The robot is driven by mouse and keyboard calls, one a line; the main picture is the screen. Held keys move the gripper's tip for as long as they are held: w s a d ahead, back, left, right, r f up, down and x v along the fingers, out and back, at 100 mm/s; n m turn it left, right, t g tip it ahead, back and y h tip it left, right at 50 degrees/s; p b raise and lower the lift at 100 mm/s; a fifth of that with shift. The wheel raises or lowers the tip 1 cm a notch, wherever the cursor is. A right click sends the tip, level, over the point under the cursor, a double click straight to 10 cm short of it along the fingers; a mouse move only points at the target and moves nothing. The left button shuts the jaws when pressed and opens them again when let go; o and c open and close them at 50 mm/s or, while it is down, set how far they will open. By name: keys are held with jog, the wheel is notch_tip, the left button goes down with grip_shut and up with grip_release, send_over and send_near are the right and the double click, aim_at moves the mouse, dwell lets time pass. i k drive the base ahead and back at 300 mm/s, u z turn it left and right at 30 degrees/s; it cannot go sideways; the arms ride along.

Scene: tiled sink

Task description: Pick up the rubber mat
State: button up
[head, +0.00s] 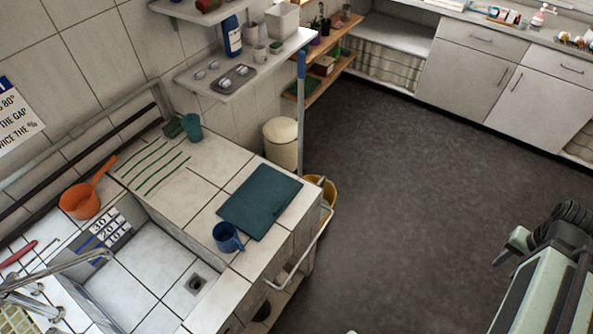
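The rubber mat (260,201) is a dark teal, roughly rectangular sheet. It lies flat on the white-tiled counter (203,212) to the right of the sink, close to the counter's right edge. Nothing lies on top of it. A blue mug (228,237) stands at its near left corner, very close to it; I cannot tell if they touch. I cannot make out my gripper in the head view, so its opening is not shown.
Left of the mat are green strips (155,165), a green cup (191,127) and an orange dipper (84,199). The tiled sink basin (150,262) lies nearer. A blue-topped pole (301,110) rises behind the mat, above a yellow bucket (328,190). Dark floor (420,200) at right is open.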

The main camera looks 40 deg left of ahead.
aim_at(253, 209)
jog(key=i, duration=2.35)
jog(key=u, duration=5.3)
